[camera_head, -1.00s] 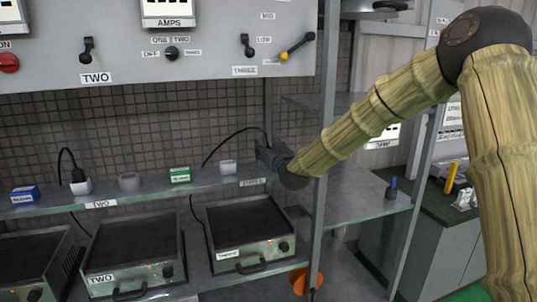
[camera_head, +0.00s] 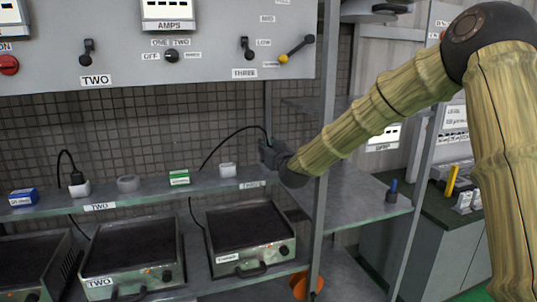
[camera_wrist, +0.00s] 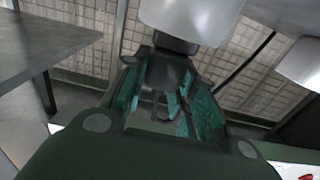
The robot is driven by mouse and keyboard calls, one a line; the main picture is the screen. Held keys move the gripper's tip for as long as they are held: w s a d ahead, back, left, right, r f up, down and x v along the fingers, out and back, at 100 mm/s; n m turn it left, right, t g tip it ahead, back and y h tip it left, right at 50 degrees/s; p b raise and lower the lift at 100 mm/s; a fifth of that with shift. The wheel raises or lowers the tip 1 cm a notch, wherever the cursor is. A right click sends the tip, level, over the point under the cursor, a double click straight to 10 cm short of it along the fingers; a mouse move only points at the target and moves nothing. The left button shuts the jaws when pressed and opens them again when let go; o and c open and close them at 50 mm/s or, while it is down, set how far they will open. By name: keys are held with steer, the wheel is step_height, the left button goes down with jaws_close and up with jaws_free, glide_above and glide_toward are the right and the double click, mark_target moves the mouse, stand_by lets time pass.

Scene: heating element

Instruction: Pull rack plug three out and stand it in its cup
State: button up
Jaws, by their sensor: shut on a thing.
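My gripper (camera_head: 270,155) is above the right end of the bench shelf, beside the upright post. It is shut on a dark plug, plug three (camera_wrist: 172,72), which shows between the teal-padded jaws in the wrist view. The plug's black cord (camera_head: 222,143) arcs from the gripper down to behind the shelf. A white socket block (camera_head: 228,169) sits on the shelf left of the gripper, apart from it. The THREE label (camera_head: 252,184) is on the shelf edge below the gripper. I cannot make out the cup for plug three; the gripper may hide it.
Plug two (camera_head: 77,177) stands in a white block, with a grey cup (camera_head: 128,184) beside it. Green (camera_head: 179,178) and blue (camera_head: 23,196) blocks share the shelf. Hot plate three (camera_head: 250,238) is below. The upright post (camera_head: 325,130) stands close to my arm.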

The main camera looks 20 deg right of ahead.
steer(key=shift+r+b, duration=0.55)
steer(key=shift+r, duration=0.35)
steer(key=s+a+r+b, duration=0.2)
steer(key=s+a+b, duration=0.3)
steer(key=s+a, duration=0.6)
steer(key=shift+a, duration=0.45)
steer(key=shift+w, duration=0.1)
